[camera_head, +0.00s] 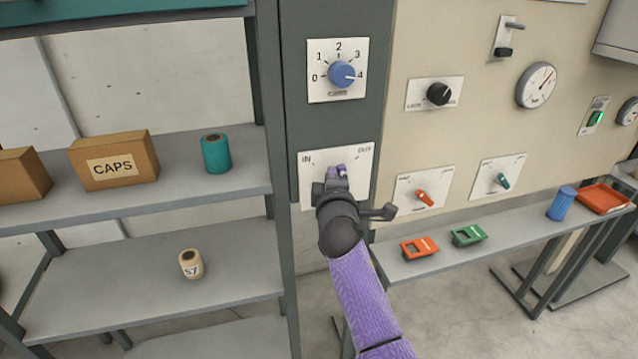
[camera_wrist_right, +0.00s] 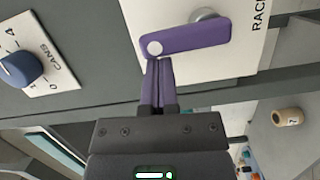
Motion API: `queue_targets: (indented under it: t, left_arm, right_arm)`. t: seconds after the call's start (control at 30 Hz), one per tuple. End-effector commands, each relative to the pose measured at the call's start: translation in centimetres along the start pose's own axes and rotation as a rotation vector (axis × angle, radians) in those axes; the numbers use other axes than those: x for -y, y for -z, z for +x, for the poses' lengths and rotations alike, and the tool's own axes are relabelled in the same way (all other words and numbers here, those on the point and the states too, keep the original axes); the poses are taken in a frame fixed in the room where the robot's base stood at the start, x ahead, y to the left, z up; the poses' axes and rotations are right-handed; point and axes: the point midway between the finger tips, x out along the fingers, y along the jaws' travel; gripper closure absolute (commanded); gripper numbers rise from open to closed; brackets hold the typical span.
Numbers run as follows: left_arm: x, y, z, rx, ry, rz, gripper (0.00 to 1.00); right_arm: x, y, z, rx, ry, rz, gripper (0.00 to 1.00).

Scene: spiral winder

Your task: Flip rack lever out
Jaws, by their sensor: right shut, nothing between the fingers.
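The rack lever (camera_wrist_right: 192,37) is a short purple bar with a white dot at one end. It sits on a white plate (camera_head: 361,168) marked IN at left and OUT at right. In the wrist view the plate (camera_wrist_right: 254,54) reads RACK. The lever leans toward the IN side, its dotted end beside my fingertips. My right gripper (camera_wrist_right: 158,66) is shut and empty, its purple fingertips just at that end; I cannot tell if they touch. In the head view my right gripper (camera_head: 333,183) covers much of the lever and lower plate. My left gripper is out of view.
A blue dial (camera_head: 342,74) sits above the plate. Orange (camera_head: 424,197) and teal (camera_head: 502,180) levers are to the right, above a narrow shelf (camera_head: 400,268) with small trays. Left shelves hold a CAPS box (camera_head: 113,161), a teal roll (camera_head: 216,153) and a cream roll (camera_head: 190,264).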

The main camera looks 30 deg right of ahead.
Motion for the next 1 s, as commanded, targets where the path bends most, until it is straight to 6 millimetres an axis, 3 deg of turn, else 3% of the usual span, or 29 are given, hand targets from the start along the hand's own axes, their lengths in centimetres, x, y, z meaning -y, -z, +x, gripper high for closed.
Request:
queue_targets:
  t: [0.03,0.4,0.73,1.0]
  left_arm:
    - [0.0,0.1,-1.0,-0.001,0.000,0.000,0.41]
    - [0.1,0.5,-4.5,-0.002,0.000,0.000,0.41]
    - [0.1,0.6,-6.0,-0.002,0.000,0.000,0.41]
    - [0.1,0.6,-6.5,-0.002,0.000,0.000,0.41]
  right_arm:
    - [-0.7,-0.2,0.0,0.002,0.011,0.040,1.00]
    - [-1.2,-1.9,0.5,0.001,0.094,0.371,1.00]
    - [-1.0,-3.1,0.8,0.002,0.150,0.595,1.00]
    - [-0.8,-3.6,0.9,0.001,0.150,0.595,1.00]
